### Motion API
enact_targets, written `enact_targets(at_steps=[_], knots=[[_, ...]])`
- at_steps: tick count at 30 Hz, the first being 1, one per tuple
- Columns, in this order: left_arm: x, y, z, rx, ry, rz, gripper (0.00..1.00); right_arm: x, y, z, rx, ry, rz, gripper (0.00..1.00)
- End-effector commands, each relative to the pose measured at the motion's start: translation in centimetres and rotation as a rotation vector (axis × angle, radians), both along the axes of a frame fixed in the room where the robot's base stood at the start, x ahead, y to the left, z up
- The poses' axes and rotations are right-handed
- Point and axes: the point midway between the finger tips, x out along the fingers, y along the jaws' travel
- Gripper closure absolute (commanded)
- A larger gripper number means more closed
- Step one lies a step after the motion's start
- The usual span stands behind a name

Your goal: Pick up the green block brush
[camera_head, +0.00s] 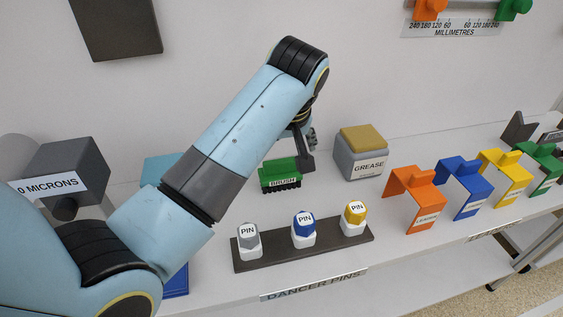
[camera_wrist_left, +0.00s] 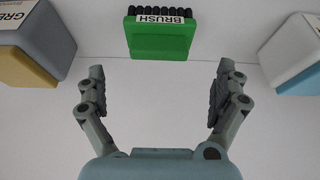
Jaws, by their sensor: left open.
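The green block brush (camera_head: 279,174) stands on the white bench behind the pin tray, with black bristles along its lower edge and a BRUSH label. In the left wrist view the brush (camera_wrist_left: 160,38) is at the top centre, ahead of the fingertips. My left gripper (camera_wrist_left: 160,82) is open and empty, with its two fingers apart on either side and no contact with the brush. In the head view my left gripper (camera_head: 306,150) is partly hidden behind its arm, just above and right of the brush. My right gripper does not show.
A grey GREASE box (camera_head: 361,158) with a yellow top stands right of the brush. A dark tray (camera_head: 245,262) with grey, blue and yellow pins is in front. Orange, blue, yellow and green brackets (camera_head: 415,190) stand at right. A grey 0 MICRONS block (camera_head: 78,165) is at left.

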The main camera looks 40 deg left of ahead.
Motion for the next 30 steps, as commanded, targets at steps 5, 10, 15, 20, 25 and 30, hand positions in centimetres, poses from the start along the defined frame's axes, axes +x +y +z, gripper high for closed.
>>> enact_targets(at_steps=[5, 10, 15, 20, 25, 30], knots=[[0.7, 1.0, -3.0, 0.002, 0.004, 0.001, 0.0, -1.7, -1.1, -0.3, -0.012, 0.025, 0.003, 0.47], [1.1, 1.4, -4.3, 0.0, 0.002, -0.001, 0.0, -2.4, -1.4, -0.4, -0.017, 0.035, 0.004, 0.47], [1.7, 1.9, -6.4, 0.001, 0.004, 0.001, 0.0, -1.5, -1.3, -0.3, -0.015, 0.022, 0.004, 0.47], [2.4, 2.5, -8.6, 0.001, 0.003, -0.001, 0.0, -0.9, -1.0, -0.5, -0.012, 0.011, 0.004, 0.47], [2.5, 2.7, -9.1, 0.0, 0.001, 0.0, 0.0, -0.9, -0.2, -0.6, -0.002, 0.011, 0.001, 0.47], [2.5, 2.7, -9.1, -0.001, 0.001, 0.0, 0.05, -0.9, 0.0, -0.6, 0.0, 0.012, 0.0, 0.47]])
